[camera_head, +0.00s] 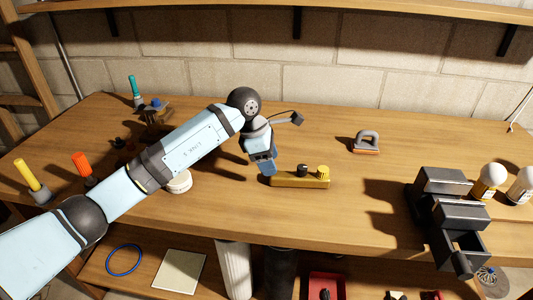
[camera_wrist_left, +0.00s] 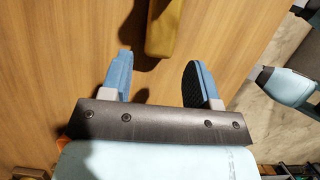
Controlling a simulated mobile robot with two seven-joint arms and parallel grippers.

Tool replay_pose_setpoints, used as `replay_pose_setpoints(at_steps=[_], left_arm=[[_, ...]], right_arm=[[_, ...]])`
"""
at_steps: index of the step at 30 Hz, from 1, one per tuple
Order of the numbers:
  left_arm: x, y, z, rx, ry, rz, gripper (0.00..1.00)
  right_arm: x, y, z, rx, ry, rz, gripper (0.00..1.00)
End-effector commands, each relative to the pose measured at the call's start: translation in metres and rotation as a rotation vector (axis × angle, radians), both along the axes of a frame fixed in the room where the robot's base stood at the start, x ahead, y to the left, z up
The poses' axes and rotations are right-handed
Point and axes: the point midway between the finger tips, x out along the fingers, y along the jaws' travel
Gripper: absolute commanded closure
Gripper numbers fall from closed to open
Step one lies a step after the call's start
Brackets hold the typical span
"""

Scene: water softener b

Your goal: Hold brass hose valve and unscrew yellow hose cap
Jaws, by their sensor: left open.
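The brass hose valve (camera_head: 290,181) is a long bar lying on the workbench in the head view. It has a black knob (camera_head: 303,170) on top and the yellow hose cap (camera_head: 323,172) at its right end. My left gripper (camera_head: 264,166) is just left of the valve's left end, pointing down. In the left wrist view, its two blue fingers (camera_wrist_left: 158,78) are open with nothing between them. The valve's end (camera_wrist_left: 163,30) shows past the fingertips, and the yellow cap is out of that view. My right gripper does not show.
A dark vise (camera_head: 445,205) stands at the right, with white-topped bottles (camera_head: 490,178) beyond it. A grey-handled tool (camera_head: 366,142) sits behind the valve. A white round item (camera_head: 179,183) is under my left arm. The bench between valve and vise is clear.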

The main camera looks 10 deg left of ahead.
Motion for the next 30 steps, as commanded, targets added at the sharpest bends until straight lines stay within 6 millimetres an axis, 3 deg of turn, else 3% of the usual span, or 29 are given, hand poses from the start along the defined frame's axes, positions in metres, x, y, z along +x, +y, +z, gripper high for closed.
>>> replay_pose_setpoints(at_steps=[9,17,21,23,24,28,30], left_arm=[[0.001,-0.014,-0.038,-0.001,0.001,0.001,0.45],[0.001,-0.019,-0.052,-0.002,0.001,0.001,0.45],[0.001,-0.019,-0.051,-0.002,0.0,0.0,0.73],[0.001,-0.019,-0.051,-0.002,0.0,0.0,0.73],[0.002,-0.019,-0.05,-0.004,-0.001,0.0,0.67],[0.002,-0.019,-0.05,-0.004,-0.001,0.0,0.96],[0.002,-0.019,-0.05,-0.004,-0.001,0.0,1.0]], right_arm=[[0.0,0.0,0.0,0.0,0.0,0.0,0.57],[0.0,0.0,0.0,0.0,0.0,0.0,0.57],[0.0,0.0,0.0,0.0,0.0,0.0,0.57],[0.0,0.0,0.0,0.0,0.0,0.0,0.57],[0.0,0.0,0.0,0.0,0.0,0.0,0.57],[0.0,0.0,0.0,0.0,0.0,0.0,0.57],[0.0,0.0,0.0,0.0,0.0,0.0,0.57]])
